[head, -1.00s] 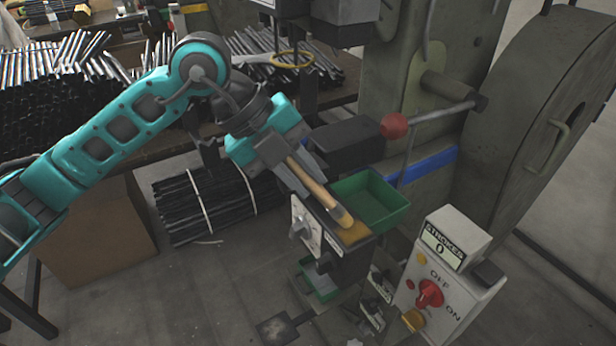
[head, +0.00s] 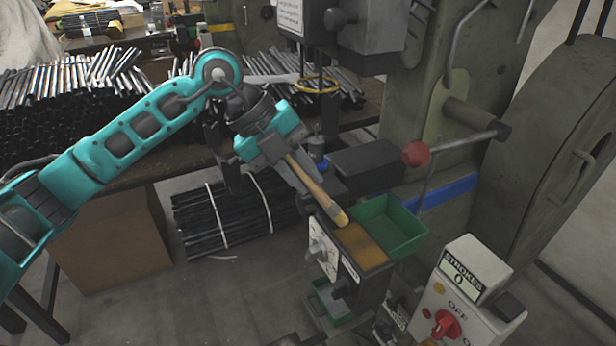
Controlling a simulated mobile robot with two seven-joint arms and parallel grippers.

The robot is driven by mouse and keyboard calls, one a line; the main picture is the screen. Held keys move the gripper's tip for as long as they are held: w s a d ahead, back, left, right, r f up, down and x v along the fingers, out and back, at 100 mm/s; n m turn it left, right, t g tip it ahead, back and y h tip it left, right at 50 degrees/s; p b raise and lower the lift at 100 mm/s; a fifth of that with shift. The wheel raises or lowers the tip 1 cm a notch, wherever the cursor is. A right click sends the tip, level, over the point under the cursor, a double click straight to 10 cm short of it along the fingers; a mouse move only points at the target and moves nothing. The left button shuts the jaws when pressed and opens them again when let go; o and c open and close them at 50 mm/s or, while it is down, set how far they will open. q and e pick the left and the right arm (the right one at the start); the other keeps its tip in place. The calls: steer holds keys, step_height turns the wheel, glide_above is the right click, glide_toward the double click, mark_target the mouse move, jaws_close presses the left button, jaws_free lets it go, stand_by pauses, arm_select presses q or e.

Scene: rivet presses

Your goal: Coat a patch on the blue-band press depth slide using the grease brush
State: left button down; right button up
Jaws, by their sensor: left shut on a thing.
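My left gripper (head: 296,170) is shut on the grease brush (head: 316,192), which has a light wooden handle and a pale tip pointing down to the right. The tip shows at the back left edge of a shallow pan of yellow-brown grease (head: 362,246); I cannot tell whether it touches. The press (head: 412,110) on the right is grey-green with a blue band (head: 449,190) low on its frame. I cannot make out for certain which part is the depth slide. My right gripper is not in view.
A green tray (head: 405,228) sits right beside the grease pan. A red-ball lever (head: 416,153) sticks out above it. A stroke counter box (head: 462,290) stands at lower right. Rods (head: 70,125) fill the bench behind, with a yellow ring (head: 318,85) near the press head.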

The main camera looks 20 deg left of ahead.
arm_select(q)
steer(key=shift+r, duration=0.1)
step_height(320, 180, up, 6)
steer(key=p, duration=0.5)
stand_by(0.4)
step_height(320, 180, up, 3)
steer(key=p, duration=0.3)
stand_by(0.6)
stand_by(0.6)
